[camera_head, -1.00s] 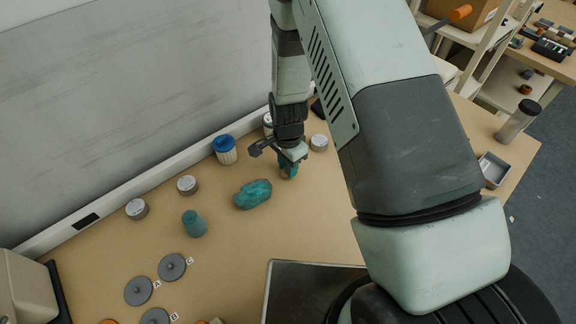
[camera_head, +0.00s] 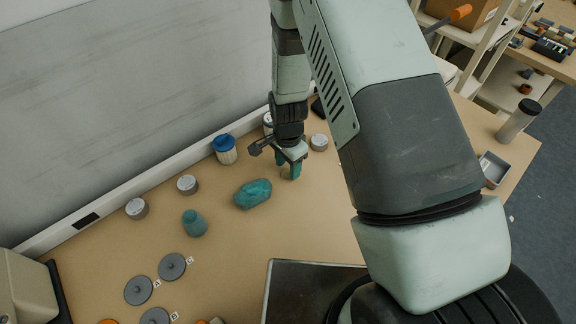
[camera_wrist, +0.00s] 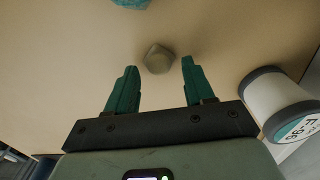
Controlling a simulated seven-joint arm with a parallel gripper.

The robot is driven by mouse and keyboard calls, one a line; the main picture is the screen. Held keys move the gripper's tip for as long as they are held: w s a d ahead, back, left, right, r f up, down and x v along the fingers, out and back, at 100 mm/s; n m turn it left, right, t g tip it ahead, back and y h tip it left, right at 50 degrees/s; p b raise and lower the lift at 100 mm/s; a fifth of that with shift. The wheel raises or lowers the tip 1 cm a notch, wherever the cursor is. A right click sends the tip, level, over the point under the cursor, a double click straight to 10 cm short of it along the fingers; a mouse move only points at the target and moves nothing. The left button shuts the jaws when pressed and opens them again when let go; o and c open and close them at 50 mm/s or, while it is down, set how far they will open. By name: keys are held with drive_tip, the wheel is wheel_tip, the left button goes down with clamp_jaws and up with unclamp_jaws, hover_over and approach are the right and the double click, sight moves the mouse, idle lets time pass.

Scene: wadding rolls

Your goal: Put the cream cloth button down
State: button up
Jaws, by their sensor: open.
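My gripper (camera_head: 288,166) has teal fingers and is open, low over the table at the back. In the wrist view both fingers stand apart from the button, with a gap on each side. In the head view the fingers largely hide the button.
A teal lump (camera_head: 253,194) and a teal cone-like piece (camera_head: 194,224) lie to the left. A blue-lidded jar (camera_head: 225,150) and several grey-lidded tins (camera_head: 319,142) stand along the wall. Grey discs (camera_head: 172,267) lie front left. A dark tray (camera_head: 300,292) is in front.

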wheel_tip(320, 180, up, 12)
drive_tip(key=shift+f, duration=0.25)
wheel_tip(320, 180, up, 13)
drive_tip(key=n+t, duration=0.1)
drive_tip(key=n, duration=0.1)
hover_over(288, 170)
drive_tip(key=s+d, duration=0.1)
drive_tip(key=d, duration=0.3)
drive_tip(key=s+d+r+n+t, duration=0.15)
drive_tip(key=s+d+r, duration=0.25)
drive_tip(key=r, duration=0.4)
drive_tip(key=s+d+r+n+t, duration=0.1)
drive_tip(key=s+d+r+n, duration=0.2)
drive_tip(key=s+r, duration=0.2)
drive_tip(key=s+d+r+n+t, duration=0.2)
drive_tip(key=s+d+r+n, duration=0.1)
drive_tip(key=s, duration=0.8)
wheel_tip(288, 170, up, 2)
drive_tip(key=shift+d+r, duration=0.2)
drive_tip(key=shift+d, duration=0.5)
drive_tip(key=shift+o, duration=0.3)
drive_tip(key=shift+w, duration=0.1)
